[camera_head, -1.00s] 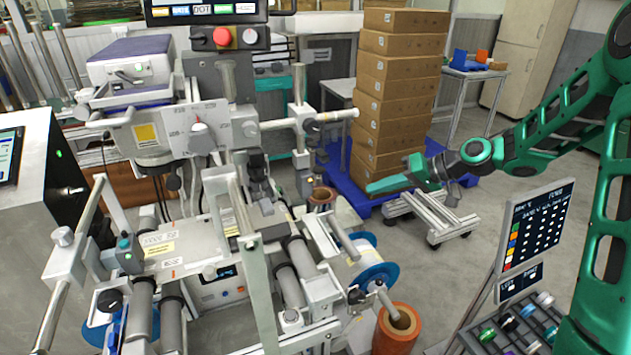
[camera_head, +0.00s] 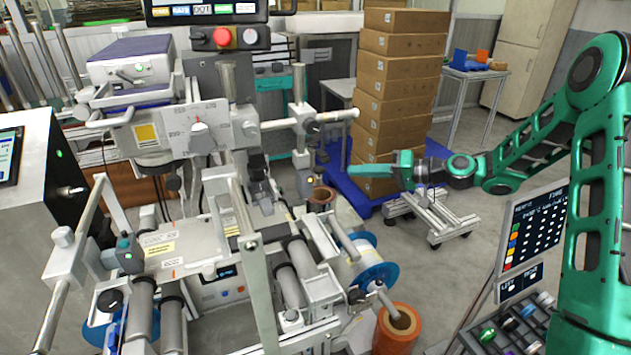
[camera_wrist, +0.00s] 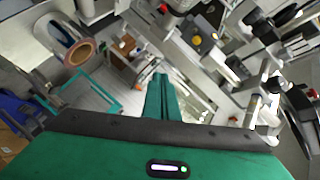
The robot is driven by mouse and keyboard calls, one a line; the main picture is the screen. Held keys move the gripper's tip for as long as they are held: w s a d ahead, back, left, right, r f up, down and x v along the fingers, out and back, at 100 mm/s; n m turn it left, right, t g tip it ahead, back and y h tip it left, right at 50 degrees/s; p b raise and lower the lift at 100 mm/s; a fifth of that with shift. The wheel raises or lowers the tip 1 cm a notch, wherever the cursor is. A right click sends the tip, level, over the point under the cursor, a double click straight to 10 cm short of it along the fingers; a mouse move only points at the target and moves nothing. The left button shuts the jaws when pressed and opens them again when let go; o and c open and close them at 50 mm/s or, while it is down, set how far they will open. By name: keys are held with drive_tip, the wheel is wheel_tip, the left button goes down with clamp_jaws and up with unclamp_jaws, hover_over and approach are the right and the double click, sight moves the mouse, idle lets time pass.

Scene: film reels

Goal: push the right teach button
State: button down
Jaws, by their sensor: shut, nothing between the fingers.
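The grey film machine (camera_head: 190,255) fills the left and middle of the head view. A small grey box with a teal-green button (camera_head: 124,242) stands on its left side.
A tall stack of brown boxes (camera_head: 400,75) on a blue pallet (camera_head: 358,190) stands behind my gripper. A red button (camera_head: 222,37) is at the machine's top. An orange roll (camera_head: 397,330) and a label board (camera_head: 530,237) stand at lower right.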

drive_tip(key=s+a, duration=0.3)
drive_tip(key=a, duration=0.4)
drive_tip(key=shift+a, duration=0.35)
drive_tip(key=shift+s, duration=0.15)
idle(1.7)
drive_tip(key=shift+s+a, duration=0.25)
drive_tip(key=shift+a, duration=0.15)
drive_tip(key=shift+s+a, duration=0.15)
drive_tip(key=shift+a, duration=0.15)
idle(0.7)
drive_tip(key=shift+d, duration=0.15)
drive_tip(key=shift+w+d, duration=0.3)
drive_tip(key=shift+d, duration=0.25)
drive_tip(key=shift+d, duration=0.1)
drive_tip(key=shift+w+d, duration=0.3)
drive_tip(key=shift+d, duration=0.45)
drive_tip(key=shift+w+d, duration=0.35)
drive_tip(key=shift+d, duration=0.4)
drive_tip(key=shift+w+d, duration=0.3)
drive_tip(key=shift+d, duration=0.45)
